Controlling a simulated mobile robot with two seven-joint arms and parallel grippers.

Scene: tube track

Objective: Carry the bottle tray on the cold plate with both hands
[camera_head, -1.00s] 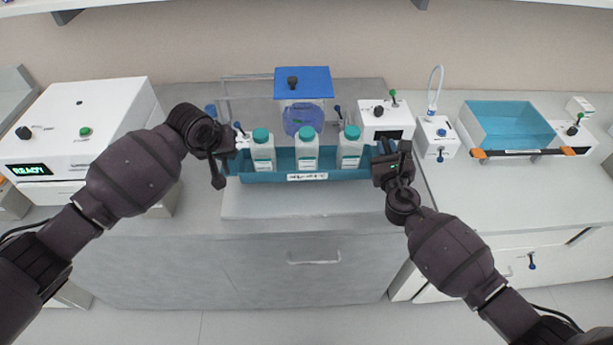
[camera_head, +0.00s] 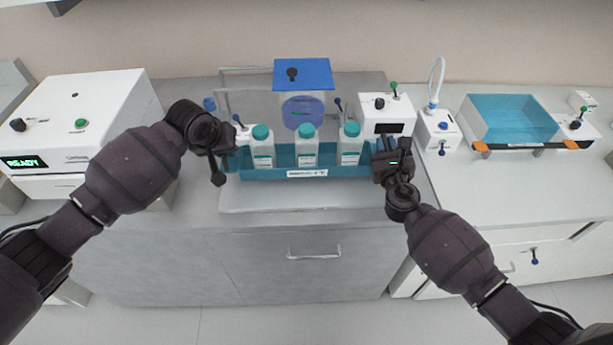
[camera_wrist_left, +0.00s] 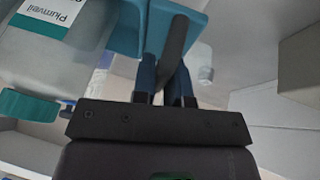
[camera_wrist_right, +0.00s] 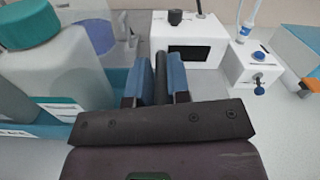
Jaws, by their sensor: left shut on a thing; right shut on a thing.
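The teal bottle tray (camera_head: 265,174) is level in the middle of the head view, with three white bottles (camera_head: 308,150) with green caps standing upright in it. My left gripper (camera_head: 230,150) is shut on the tray's left end; in the left wrist view its blue fingers (camera_wrist_left: 166,82) close around a dark handle bar. My right gripper (camera_head: 388,155) is shut on the tray's right end; in the right wrist view its fingers (camera_wrist_right: 160,80) close on a dark bar. The pale cold plate (camera_head: 300,198) lies below the tray; I cannot tell whether they touch.
A blue-lidded container (camera_head: 303,85) stands behind the tray. A white READY machine (camera_head: 75,125) stands at left.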

